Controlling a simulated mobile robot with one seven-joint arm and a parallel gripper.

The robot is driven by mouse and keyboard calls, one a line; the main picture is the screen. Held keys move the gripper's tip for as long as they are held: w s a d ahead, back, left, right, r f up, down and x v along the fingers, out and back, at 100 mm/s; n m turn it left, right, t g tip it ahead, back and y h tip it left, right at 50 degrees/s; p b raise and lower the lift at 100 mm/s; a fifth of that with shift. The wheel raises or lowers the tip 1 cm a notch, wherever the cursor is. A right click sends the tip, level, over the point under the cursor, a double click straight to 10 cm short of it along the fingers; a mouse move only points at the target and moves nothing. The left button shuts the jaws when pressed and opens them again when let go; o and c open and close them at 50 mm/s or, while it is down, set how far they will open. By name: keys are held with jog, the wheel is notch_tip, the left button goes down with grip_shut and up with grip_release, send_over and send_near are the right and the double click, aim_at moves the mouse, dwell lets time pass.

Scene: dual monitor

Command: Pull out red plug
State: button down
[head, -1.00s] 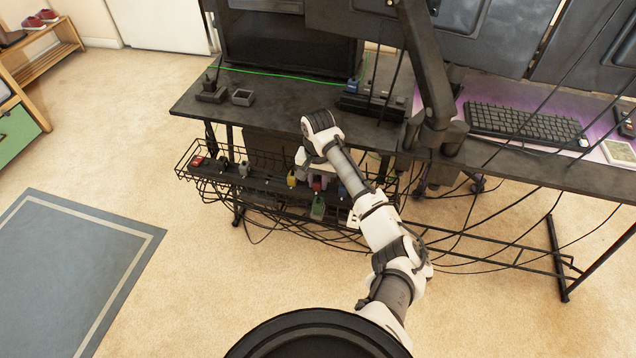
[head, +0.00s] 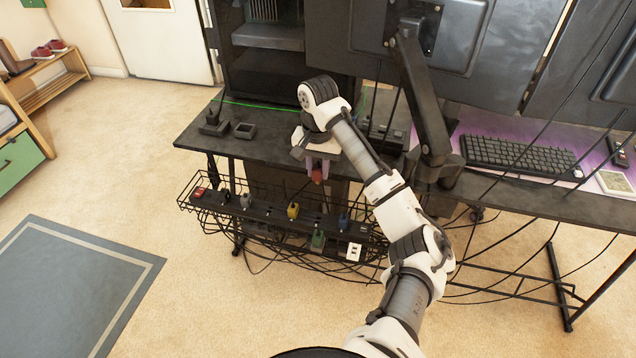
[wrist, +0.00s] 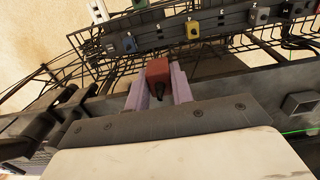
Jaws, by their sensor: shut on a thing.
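My gripper (head: 319,172) is shut on the red plug (head: 317,175), which hangs between its fingers above the power strip (head: 268,216). In the wrist view the red plug (wrist: 158,73) sits between the two pale purple fingers (wrist: 158,86), with a black end towards the palm. A clear gap shows between the plug and the power strip (wrist: 160,40) in the wrist view. The strip lies in a black wire basket (head: 190,203) under the desk's edge and holds other plugs, including yellow (head: 293,210), green (head: 318,240) and blue (head: 343,222) ones.
A monitor arm (head: 425,90) stands to the right of my arm. Several cables hang below the basket. The carpet at left is free.

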aim_at(318, 167)
jog(key=shift+r+p, duration=0.45)
jog(key=shift+r, duration=1)
jog(key=shift+r+p, duration=1.95)
jog(key=shift+p, duration=0.7)
jog(key=shift+r, duration=0.1)
